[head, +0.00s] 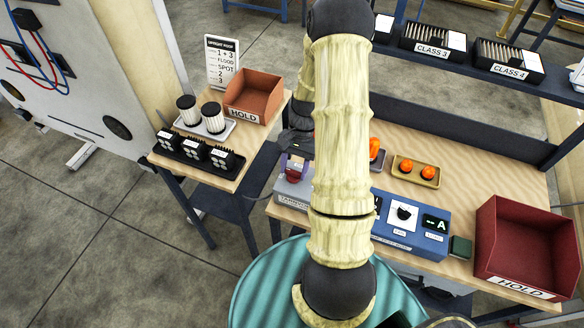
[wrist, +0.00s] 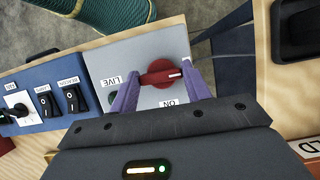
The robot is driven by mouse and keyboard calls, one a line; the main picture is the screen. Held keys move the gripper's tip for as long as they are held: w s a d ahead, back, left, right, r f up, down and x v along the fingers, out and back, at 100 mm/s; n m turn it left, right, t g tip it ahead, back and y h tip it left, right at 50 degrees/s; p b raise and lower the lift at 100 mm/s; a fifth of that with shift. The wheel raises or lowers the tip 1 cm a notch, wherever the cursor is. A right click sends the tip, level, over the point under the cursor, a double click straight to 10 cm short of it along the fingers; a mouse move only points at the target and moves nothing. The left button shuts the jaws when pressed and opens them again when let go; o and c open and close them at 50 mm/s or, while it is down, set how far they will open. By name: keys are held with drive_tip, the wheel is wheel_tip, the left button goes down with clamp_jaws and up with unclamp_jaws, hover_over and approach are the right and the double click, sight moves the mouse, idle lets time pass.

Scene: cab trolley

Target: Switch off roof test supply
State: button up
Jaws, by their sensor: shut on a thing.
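The supply switch is a red rotary knob (wrist: 160,76) on a light grey panel (wrist: 110,62) in the wrist view. Its bar handle lies nearly crosswise, with a white mark at its right end. Labels "LIVE" and "ON" read upside down beside it. My gripper (wrist: 161,73) has its two purple fingers at either end of the handle, shut on it. In the head view my gripper (head: 296,142) is over the grey box (head: 288,192) at the bench's left end; my arm hides part of it. The knob shows there as a small red patch (head: 293,172).
A blue control box (head: 425,240) with a dial and display stands right of the grey box, near a dark red HOLD bin (head: 525,245). A tray with orange domes (head: 415,174) lies behind. A side table at left holds an orange-brown HOLD bin (head: 252,94) and lamps.

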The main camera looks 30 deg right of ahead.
drive_tip(key=shift+w+d+r, duration=0.1)
drive_tip(key=shift+d, duration=0.05)
idle(0.3)
drive_tip(key=o, duration=1)
drive_tip(key=b+v, duration=0.3)
drive_tip(key=v, duration=1.4)
drive_tip(key=shift+r, duration=0.15)
